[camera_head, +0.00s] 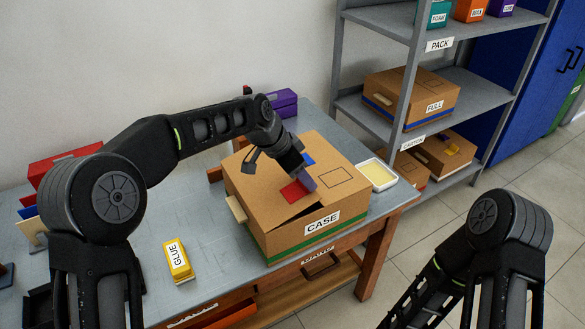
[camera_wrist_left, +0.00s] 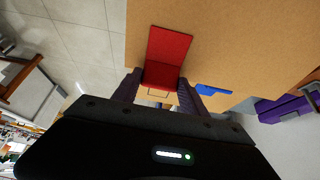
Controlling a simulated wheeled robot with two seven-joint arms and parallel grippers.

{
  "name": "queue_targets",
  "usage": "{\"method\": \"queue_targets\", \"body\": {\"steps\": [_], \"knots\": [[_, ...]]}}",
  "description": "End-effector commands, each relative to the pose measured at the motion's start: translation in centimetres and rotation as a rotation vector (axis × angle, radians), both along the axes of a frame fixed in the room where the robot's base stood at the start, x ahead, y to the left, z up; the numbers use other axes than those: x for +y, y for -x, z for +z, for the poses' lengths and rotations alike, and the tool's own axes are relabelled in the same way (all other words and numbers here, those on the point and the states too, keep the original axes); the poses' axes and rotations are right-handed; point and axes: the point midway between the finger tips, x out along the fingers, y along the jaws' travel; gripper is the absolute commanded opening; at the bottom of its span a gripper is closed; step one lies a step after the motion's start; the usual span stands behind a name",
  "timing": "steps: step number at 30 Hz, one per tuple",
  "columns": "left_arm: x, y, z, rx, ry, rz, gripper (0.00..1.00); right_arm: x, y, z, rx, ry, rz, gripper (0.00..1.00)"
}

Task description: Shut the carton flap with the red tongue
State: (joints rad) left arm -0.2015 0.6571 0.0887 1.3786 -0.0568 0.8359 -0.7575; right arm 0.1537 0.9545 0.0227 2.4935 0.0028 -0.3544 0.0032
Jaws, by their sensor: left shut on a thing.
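The brown carton (camera_head: 290,235), labelled CASE with a green stripe, stands on the grey table. The red tongue (camera_head: 291,192) shows on its top beside my left gripper (camera_head: 305,181). In the left wrist view the red tongue (camera_wrist_left: 168,45) lies against the cardboard, and its near end is between the purple fingers of my left gripper (camera_wrist_left: 160,88), which is shut on it. A dark slit shows along the flap edge near the front, so the flap looks slightly raised there. A blue tongue (camera_head: 308,159) is behind the gripper. My right gripper is out of view.
A purple box (camera_head: 284,102) is behind. Shelves (camera_head: 465,90) with cartons stand at right. The table between glue and carton is clear.

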Motion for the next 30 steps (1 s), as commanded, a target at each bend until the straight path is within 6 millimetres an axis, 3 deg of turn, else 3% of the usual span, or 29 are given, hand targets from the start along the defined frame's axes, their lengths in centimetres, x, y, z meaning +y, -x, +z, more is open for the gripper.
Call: {"method": "queue_targets", "body": {"steps": [1, 9, 26, 27, 30], "knots": [[-0.3, -0.1, -1.2, 0.004, 0.0, -0.001, 0.0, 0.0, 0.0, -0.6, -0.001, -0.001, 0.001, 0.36], [-1.0, -0.7, -3.2, 0.0, 0.003, 0.001, 0.0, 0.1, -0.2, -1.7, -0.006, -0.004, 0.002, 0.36], [-1.2, -0.8, -3.6, -0.001, 0.003, 0.001, 0.0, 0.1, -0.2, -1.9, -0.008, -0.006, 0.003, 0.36], [-1.2, -0.8, -3.6, -0.001, 0.003, 0.001, 0.52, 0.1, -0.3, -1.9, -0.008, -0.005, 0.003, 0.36], [-1.2, -0.8, -3.5, -0.001, 0.003, 0.001, 0.6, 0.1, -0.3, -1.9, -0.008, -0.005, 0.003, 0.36]]}}
